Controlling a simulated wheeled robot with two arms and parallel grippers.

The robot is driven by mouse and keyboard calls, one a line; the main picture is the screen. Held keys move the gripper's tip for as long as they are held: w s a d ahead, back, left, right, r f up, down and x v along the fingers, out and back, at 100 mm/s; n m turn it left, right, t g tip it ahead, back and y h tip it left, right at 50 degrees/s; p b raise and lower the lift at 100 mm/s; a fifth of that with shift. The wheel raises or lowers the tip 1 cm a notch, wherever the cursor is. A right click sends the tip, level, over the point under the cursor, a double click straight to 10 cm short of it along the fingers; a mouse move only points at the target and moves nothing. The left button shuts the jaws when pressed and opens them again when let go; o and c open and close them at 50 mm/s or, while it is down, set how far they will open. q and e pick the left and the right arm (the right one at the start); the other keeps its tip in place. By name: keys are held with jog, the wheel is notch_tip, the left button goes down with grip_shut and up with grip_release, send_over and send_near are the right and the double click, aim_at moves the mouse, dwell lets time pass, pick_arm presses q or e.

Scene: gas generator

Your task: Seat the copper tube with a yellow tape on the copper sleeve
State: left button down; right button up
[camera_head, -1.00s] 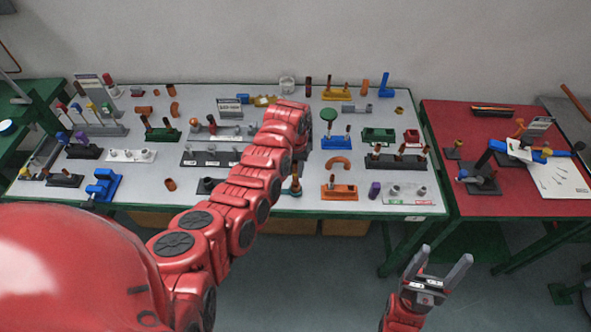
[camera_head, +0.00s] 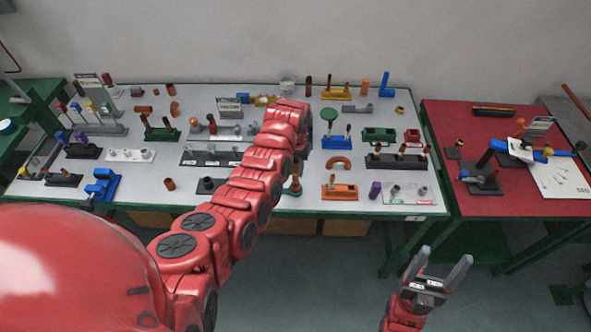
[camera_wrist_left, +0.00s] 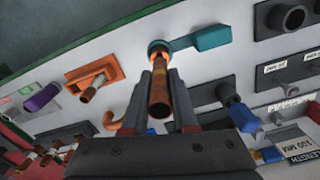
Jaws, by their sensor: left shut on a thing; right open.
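My left gripper (camera_wrist_left: 163,84) is shut on a copper tube (camera_wrist_left: 159,100), seen nearly end-on between the two fingers in the left wrist view. Past the fingertips is a teal holder with a round ring (camera_wrist_left: 157,46); the tube's far end lines up with this ring, but contact or seating cannot be told. In the head view the teal holder (camera_head: 291,190) is at the table's front, with copper showing above it; my left arm hides most of the gripper. My right gripper (camera_head: 437,275) is open and empty, off the table's front edge.
An orange block with copper tubes (camera_head: 340,191) and an orange elbow (camera_head: 338,162) are right of the teal holder. A dark block (camera_head: 211,186) is to its left. A black rack (camera_head: 397,160) and a grey plate (camera_head: 410,195) are further right. The white table (camera_head: 250,203) is crowded.

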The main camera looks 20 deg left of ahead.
aim_at(296, 176)
pick_arm(q)
jog(key=shift+f+b, duration=1.25)
jog(key=shift+f, duration=0.3)
jog(key=c, duration=0.6)
grip_release()
jog(key=shift+r, duration=0.1)
jog(key=shift+r, duration=0.1)
jog(key=shift+w+r, duration=0.1)
jog(key=shift+r, duration=0.25)
notch_tip(296, 176, up, 4)
jog(key=shift+r+b, duration=0.1)
jog(key=shift+b, duration=1.05)
notch_tip(296, 176, up, 7)
jog(key=p, duration=0.3)
jog(key=shift+a+r+p, duration=0.1)
jog(key=shift+p, duration=0.25)
notch_tip(296, 176, up, 4)
jog(key=shift+f, duration=0.2)
jog(key=shift+r, duration=0.7)
